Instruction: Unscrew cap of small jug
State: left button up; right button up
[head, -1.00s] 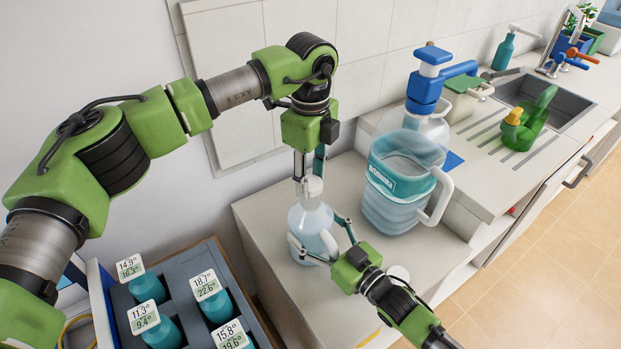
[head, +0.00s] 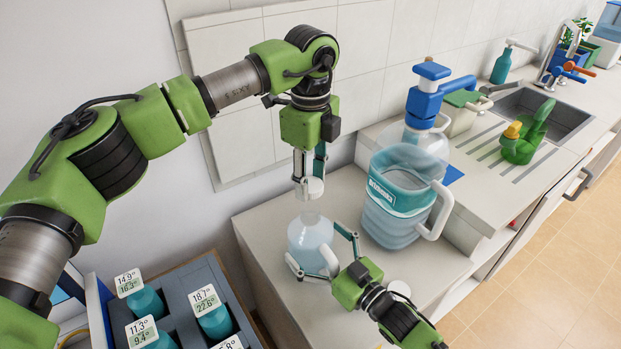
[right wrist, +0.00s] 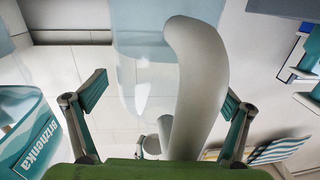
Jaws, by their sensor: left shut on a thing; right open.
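The small jug (head: 303,238) is clear and bluish, with a white handle (head: 329,260). It stands upright on the lower counter. My left gripper (head: 309,172) is shut on the white cap (head: 311,188), directly above the jug. A gap shows between the cap and the jug's mouth. My right gripper (head: 322,262) is open, its fingers spread around the handle side of the jug. In the right wrist view the handle (right wrist: 197,85) stands between the open fingers, with space on both sides; the jug's upper part is cut off.
A large water jug with a teal band (head: 388,222) stands right of the small jug. Behind it is a blue pump (head: 425,95) on a bottle. A white disc (head: 400,289) lies near my right gripper. A crate (head: 186,290) with several teal bottles is at lower left.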

jog(key=v, duration=1.2)
jog(key=shift+w+a, duration=0.1)
